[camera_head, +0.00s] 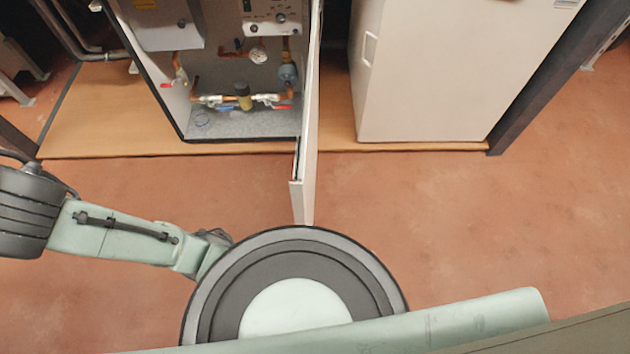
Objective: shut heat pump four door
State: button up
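An open heat pump cabinet (245,122) stands at the top centre, with its pipes, valves and gauge exposed. Its pale door (309,150) is swung far out towards me and seen almost edge-on, on the cabinet's right side. The door's lower front corner hangs over the red floor, past the platform edge. I cannot tell which number this heat pump bears. My arm crosses the lower left and bottom of the view, below the door. My gripper cannot be made out in this view.
A closed white unit (430,75) stands to the right of the open door. A dark post (535,85) is at its right. Both units stand on a tan platform (95,110). The red floor (450,220) in front is clear at the right.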

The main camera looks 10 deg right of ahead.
aim_at(302, 193)
jog(key=k+l+u, duration=0.1)
jog(key=l+u, duration=0.15)
jog(key=l, duration=0.45)
jog(key=k+l, duration=0.15)
jog(key=l, duration=0.25)
jog(key=k+l+u, duration=0.1)
jog(key=l, duration=0.25)
jog(key=k+l, duration=0.2)
jog(key=l, duration=0.2)
jog(key=u, duration=0.05)
